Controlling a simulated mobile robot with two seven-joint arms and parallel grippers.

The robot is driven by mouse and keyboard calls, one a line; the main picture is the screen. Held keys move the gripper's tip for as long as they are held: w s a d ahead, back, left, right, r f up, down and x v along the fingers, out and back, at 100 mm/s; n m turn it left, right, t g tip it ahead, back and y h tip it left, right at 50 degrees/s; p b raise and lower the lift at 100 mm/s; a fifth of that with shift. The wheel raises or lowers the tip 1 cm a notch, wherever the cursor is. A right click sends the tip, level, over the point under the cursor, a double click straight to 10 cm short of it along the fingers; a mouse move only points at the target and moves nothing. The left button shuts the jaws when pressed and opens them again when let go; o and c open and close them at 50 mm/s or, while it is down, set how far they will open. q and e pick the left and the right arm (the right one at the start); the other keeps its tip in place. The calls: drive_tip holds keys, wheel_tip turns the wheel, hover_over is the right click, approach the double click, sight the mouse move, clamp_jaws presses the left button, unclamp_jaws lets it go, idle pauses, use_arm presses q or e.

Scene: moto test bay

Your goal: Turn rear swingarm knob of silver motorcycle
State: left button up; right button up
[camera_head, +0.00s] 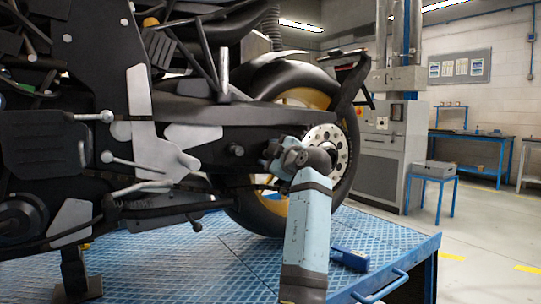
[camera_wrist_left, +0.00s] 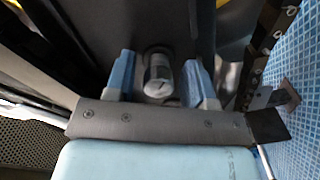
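The silver motorcycle stands on its side toward me, with its dark swingarm (camera_head: 200,118) running to the rear wheel. My left gripper (camera_head: 274,150) is at the rear part of the swingarm, just in front of the sprocket. In the left wrist view its two blue fingers (camera_wrist_left: 160,80) stand apart, one on each side of a short grey cylindrical knob (camera_wrist_left: 158,84). Gaps show between the knob and both fingers, so it is open. In the head view the gripper hides this knob. Another dark round knob (camera_head: 236,150) shows left of the gripper. My right gripper is not in view.
The motorcycle stands on a blue diamond-plate platform (camera_head: 235,262) with a blue side handle (camera_head: 383,288). A blue tool-like object (camera_head: 349,259) lies on it near the right edge. The sprocket (camera_head: 326,150) is close to my gripper. Open floor lies to the right.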

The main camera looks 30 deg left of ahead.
use_arm(q)
drive_tip(key=b+v, duration=0.2)
drive_tip(key=v, duration=1.2)
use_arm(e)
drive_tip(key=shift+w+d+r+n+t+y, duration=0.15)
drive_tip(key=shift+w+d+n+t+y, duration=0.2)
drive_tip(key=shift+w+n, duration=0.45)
use_arm(q)
drive_tip(key=shift+a, duration=0.1)
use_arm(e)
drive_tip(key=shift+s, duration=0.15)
